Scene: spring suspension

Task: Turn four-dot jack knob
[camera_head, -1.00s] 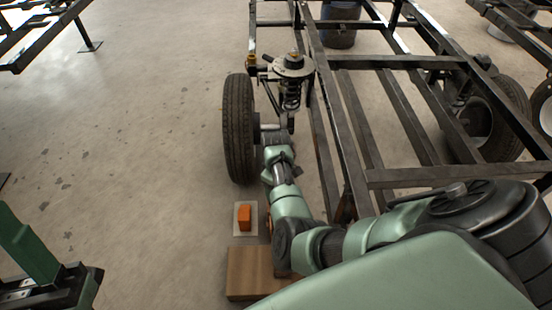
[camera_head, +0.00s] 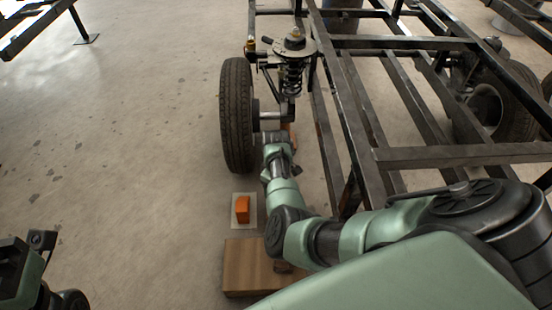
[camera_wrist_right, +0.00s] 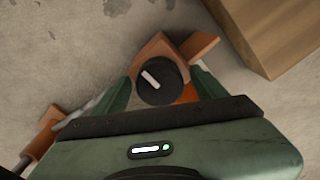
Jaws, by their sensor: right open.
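In the right wrist view a round black knob (camera_wrist_right: 160,81) with a white pointer line sits on an orange-brown jack (camera_wrist_right: 157,48). My right gripper (camera_wrist_right: 165,88) is open, with one green finger on each side of the knob. I cannot tell whether the fingers touch it. No dots can be made out on the jack. In the head view my right arm reaches down beside the wheel (camera_head: 237,115), and its fingertips are hidden. My left gripper (camera_head: 35,275) is at the lower left edge, partly cut off, away from the jack.
A coil spring suspension (camera_head: 292,75) and a dark steel frame (camera_head: 345,130) stand above and right of my right arm. An orange block (camera_head: 242,209) on a pale plate and a wooden block (camera_head: 250,265) lie on the floor.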

